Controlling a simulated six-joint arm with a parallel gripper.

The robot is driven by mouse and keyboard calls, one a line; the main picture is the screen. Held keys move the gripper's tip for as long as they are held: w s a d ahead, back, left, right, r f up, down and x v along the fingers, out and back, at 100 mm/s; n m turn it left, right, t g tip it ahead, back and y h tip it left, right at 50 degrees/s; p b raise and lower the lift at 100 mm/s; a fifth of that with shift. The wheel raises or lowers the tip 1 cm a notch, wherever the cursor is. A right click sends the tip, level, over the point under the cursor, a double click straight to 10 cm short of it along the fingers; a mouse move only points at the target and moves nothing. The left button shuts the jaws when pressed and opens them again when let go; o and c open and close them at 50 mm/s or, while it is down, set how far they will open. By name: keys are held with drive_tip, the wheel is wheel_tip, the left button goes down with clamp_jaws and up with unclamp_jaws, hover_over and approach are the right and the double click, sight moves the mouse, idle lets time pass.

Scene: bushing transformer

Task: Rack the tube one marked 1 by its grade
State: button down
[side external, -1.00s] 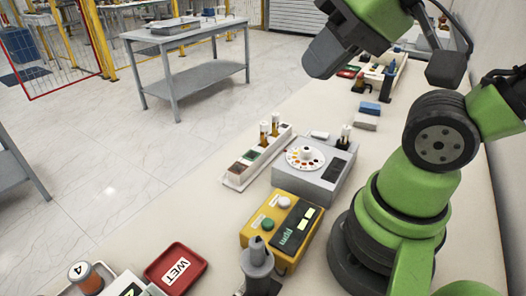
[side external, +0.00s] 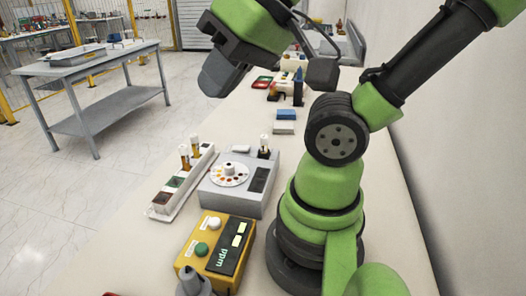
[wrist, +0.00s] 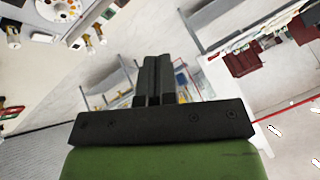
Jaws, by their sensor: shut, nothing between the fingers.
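A long white rack (side external: 178,186) with dark coloured squares lies left of the grey tester. Two capped amber tubes stand upright in its far part, one nearer (side external: 184,158) and one farther (side external: 196,147). A third capped tube (side external: 264,150), darker, stands at the back of the grey tester (side external: 236,197), which has a colour dial (side external: 230,174). No number on any tube is readable. My gripper (side external: 213,82) is high above the bench beyond the rack, apart from the tubes. In the wrist view, its fingers (wrist: 153,63) are together and empty.
A yellow ppm meter (side external: 212,252) stands in front of the tester. Blue (side external: 286,114) and pale (side external: 284,127) blocks lie behind it, with bottles and trays farther back. A grey table (side external: 92,66) stands across the floor.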

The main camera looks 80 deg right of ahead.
drive_tip(key=c, duration=1.8)
unclamp_jaws()
drive_tip(key=shift+c, duration=0.2)
drive_tip(key=o, duration=0.9)
drive_tip(key=shift+o, duration=0.2)
